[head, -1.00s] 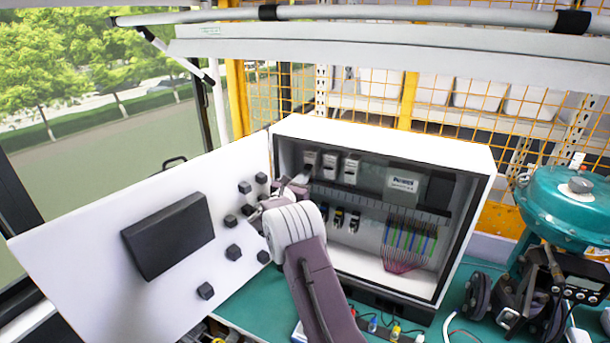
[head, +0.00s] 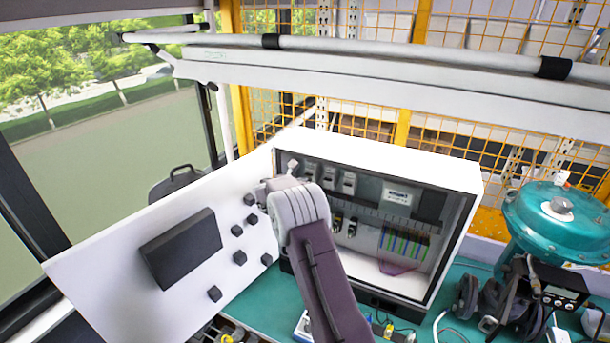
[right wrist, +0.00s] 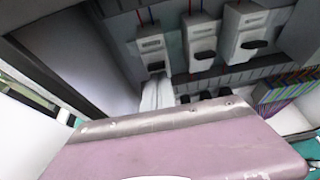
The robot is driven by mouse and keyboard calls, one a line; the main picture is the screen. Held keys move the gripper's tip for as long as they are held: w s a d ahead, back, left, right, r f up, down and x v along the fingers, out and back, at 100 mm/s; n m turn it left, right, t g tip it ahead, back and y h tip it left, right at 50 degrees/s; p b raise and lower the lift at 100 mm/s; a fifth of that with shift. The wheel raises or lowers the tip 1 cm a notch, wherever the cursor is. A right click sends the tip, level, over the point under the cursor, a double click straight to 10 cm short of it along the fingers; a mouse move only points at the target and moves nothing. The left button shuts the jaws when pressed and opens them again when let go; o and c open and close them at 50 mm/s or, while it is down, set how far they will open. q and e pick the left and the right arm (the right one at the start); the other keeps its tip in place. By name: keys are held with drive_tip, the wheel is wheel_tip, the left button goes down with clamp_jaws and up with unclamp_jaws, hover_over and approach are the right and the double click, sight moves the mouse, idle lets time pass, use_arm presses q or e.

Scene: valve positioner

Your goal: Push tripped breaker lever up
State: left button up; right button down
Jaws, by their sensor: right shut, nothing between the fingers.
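The open white cabinet (head: 400,154) holds a row of three pale breakers. In the right wrist view these are the left breaker (right wrist: 151,42), the middle breaker (right wrist: 200,37) and the right breaker (right wrist: 245,20). Each has a black lever; the left lever (right wrist: 155,66) sits lowest on its body. My right gripper (right wrist: 157,92) is shut and empty, its pale fingertips just below the left lever. I cannot tell whether they touch it. In the head view my right wrist hides part of the gripper and the cabinet's left side. My left gripper is not in view.
The open white door (head: 110,265) with a black box (head: 181,248) and several black knobs stands left of my right arm.

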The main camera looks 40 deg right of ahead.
drive_tip(key=shift+w+r+p, duration=0.1)
drive_tip(key=shift+r+p, duration=0.45)
drive_tip(key=shift+r, duration=0.05)
